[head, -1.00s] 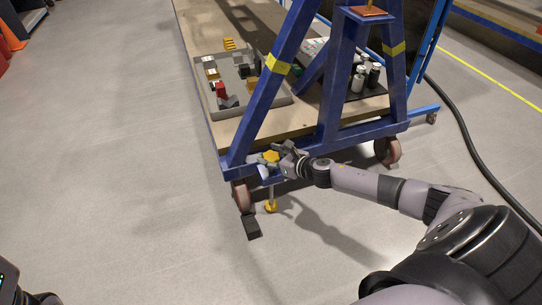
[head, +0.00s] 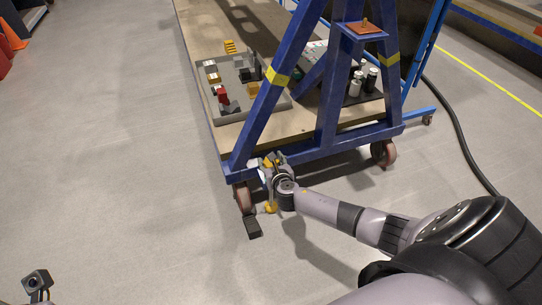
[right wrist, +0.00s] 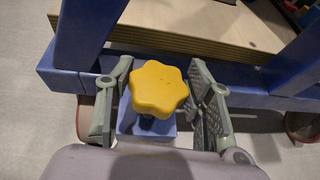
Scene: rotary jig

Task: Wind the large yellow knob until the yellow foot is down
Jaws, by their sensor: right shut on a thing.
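The large yellow knob (right wrist: 160,89) is star-shaped and sits on a blue bracket at the lower corner of the blue frame. In the head view the knob (head: 270,162) shows only in part among my fingers. My right gripper (right wrist: 163,93) has one finger on each side of the knob and is shut on it. The yellow foot (head: 269,209) is below the knob, close to the floor and partly hidden by my right wrist. I cannot tell whether it touches the floor. A small part of my left gripper (head: 40,297) shows at the bottom left; its fingers are unclear.
The blue frame (head: 322,110) carries a wooden deck with a grey tray (head: 219,117) of parts. A caster (head: 242,197) with a black chock (head: 253,228) stands left of the foot. A black cable (head: 459,130) lies at right. The floor at left is clear.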

